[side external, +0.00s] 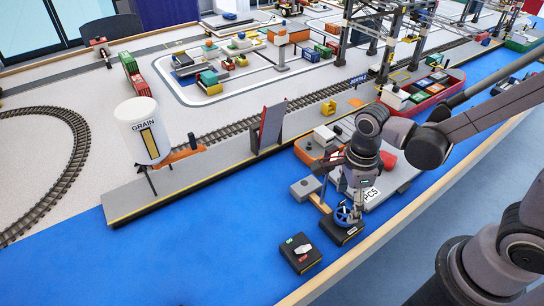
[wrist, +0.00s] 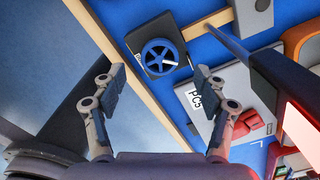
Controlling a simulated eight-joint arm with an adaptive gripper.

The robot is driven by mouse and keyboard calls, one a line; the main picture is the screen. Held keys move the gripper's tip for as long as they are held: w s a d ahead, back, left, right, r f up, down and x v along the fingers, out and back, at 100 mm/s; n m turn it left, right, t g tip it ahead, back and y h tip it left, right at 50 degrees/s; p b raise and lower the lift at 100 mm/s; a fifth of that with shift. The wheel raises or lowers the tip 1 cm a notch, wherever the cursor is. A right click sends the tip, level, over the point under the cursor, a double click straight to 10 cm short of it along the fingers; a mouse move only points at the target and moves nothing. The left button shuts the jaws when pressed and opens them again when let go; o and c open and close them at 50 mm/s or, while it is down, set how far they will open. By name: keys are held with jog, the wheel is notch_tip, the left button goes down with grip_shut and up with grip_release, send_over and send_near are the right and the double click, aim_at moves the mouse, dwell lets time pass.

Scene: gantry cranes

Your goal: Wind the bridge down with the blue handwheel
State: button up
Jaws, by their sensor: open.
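The blue handwheel (side external: 345,216) sits on a dark box (side external: 347,236) near the table's wooden edge. My gripper (side external: 350,203) is just above the wheel in the side view. In the wrist view my gripper (wrist: 155,86) has its fingers wide apart with nothing between them. A tilted dark panel with a red side (side external: 271,127) stands by the quay and may be the raised bridge.
A wooden bar (side external: 320,200) joins the wheel's box to a grey block (side external: 305,188). Blue water surface lies open to the left.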

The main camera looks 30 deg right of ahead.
aim_at(343, 215)
jog(key=shift+f, duration=2.25)
jog(key=c, duration=1.2)
